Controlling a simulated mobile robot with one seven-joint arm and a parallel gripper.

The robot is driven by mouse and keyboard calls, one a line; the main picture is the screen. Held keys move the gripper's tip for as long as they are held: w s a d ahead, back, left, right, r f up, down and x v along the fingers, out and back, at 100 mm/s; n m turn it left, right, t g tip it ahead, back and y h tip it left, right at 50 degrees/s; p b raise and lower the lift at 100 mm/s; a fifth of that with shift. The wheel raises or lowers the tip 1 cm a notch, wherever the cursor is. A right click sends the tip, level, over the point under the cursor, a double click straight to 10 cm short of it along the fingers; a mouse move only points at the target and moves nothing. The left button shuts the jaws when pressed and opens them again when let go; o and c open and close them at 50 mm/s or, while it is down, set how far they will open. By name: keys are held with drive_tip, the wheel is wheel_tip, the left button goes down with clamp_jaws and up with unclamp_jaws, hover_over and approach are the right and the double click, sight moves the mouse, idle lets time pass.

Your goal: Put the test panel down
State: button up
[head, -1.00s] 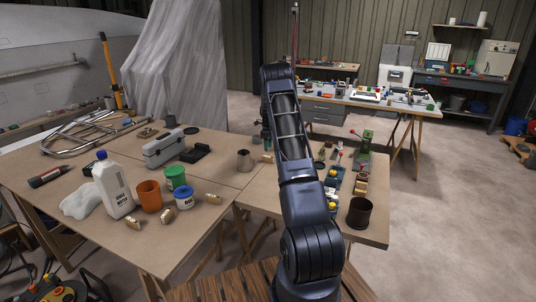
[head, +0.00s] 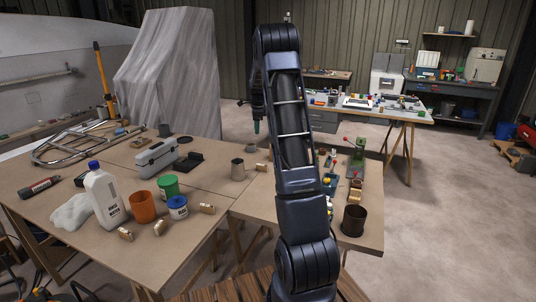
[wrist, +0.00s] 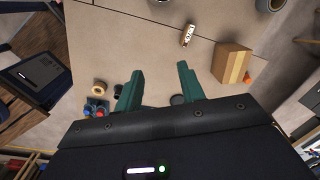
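I cannot make out a test panel in either view. My gripper (wrist: 160,88) shows two green fingers standing well apart in the wrist view, with no held object visible between them. My dark arm hides part of the bench's right side. In the wrist view a tan block (wrist: 231,62) lies beyond the right finger, apart from it.
A grey case (head: 157,157), white bottle (head: 105,195), orange cup (head: 143,206) and green tub (head: 168,186) stand left on the bench. A dark cup (head: 354,220) stands near its right front corner. A second table (head: 410,116) stands behind. Bare bench top shows between the items.

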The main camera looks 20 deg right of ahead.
drive_tip(key=s+a+r+n+t, duration=0.1)
drive_tip(key=s+a+r+n, duration=0.2)
drive_tip(key=s+r, duration=0.35)
drive_tip(key=s+a+r+n, duration=0.3)
drive_tip(key=s+r+n, duration=0.1)
drive_tip(key=s, duration=0.6)
drive_tip(key=s+a+r+n+t, duration=0.1)
drive_tip(key=s+a+r+n, duration=0.3)
drive_tip(key=s, duration=0.4)
drive_tip(key=s+a+f+n, duration=0.1)
drive_tip(key=s+n, duration=0.4)
drive_tip(key=s, duration=0.8)
drive_tip(key=s+a+f+n+t, duration=0.1)
drive_tip(key=s+a+n, duration=0.3)
drive_tip(key=s, duration=1)
drive_tip(key=shift+a+f+n+t, duration=0.2)
drive_tip(key=shift+f+n+t, duration=0.15)
drive_tip(key=shift+n, duration=0.25)
drive_tip(key=shift+o, duration=0.4)
drive_tip(key=shift+s, duration=0.1)
drive_tip(key=o, duration=1)
